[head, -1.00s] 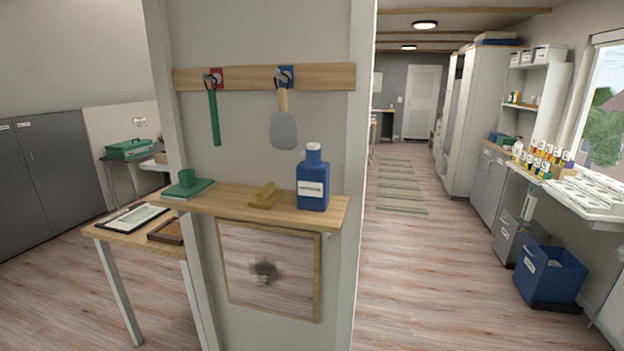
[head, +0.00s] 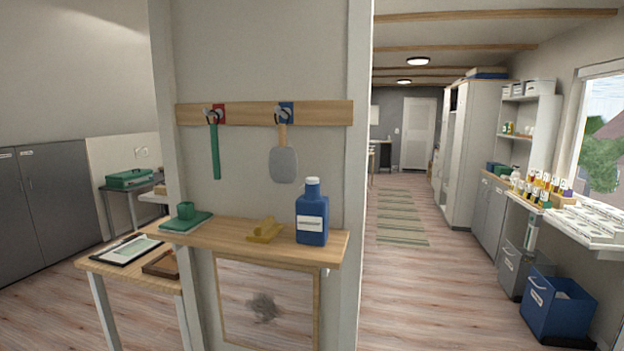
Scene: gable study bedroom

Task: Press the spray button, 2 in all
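A blue bottle (head: 312,219) with a white label and a pale cap stands upright at the right end of the wooden shelf (head: 205,238) in the head view. I cannot make out a spray button on it. A framed panel (head: 245,295) with a dark smudge (head: 262,307) hangs below the shelf. Neither of my grippers is in view.
A green-handled tool (head: 215,150) and a grey paddle (head: 283,164) hang above. A small table (head: 135,270) stands left; open floor (head: 395,285) lies right.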

